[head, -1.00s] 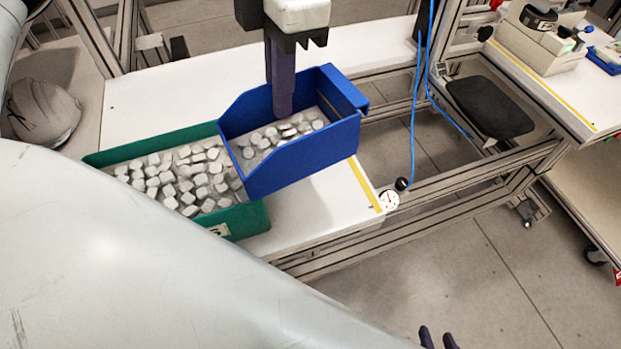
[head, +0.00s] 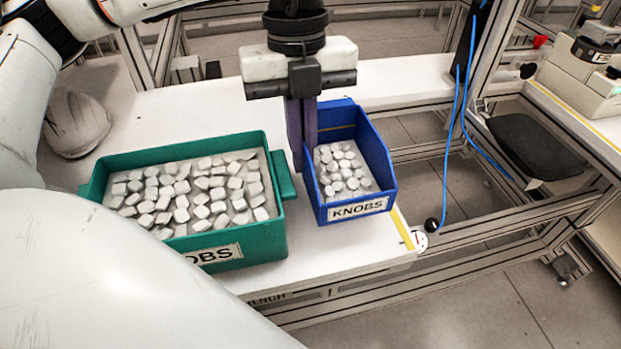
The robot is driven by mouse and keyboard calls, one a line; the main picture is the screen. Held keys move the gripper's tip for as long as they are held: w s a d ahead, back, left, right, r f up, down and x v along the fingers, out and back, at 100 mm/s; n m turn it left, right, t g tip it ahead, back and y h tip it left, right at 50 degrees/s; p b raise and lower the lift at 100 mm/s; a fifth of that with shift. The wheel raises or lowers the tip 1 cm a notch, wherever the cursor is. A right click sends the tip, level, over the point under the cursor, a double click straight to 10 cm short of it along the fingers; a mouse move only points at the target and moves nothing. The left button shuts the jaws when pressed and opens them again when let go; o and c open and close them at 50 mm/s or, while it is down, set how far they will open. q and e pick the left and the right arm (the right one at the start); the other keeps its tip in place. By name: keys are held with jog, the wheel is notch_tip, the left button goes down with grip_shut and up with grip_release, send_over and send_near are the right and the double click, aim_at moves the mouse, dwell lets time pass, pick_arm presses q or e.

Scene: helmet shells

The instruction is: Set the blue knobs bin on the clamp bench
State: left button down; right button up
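The blue knobs bin (head: 384,165), with pale knobs inside and a KNOBS label on its front, is upright at the right end of the white clamp bench (head: 300,250). Whether its base touches the bench top cannot be told. My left gripper (head: 303,160) points down at the bin's left wall, its purple fingers close together with that wall between them. The fingertips are partly hidden. My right gripper is out of view.
A green bin (head: 262,238) of pale knobs stands close left of the blue bin. A pale helmet shell (head: 76,125) lies at the back left. Blue hoses (head: 449,160) hang at the right. Bare bench lies behind the bins.

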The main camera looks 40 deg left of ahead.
pick_arm(q)
jog(key=shift+f, duration=2.4)
jog(key=shift+f+b, duration=0.15)
jog(key=shift+b, duration=0.2)
jog(key=c, duration=2.4)
grip_release()
jog(key=shift+o, duration=0.6)
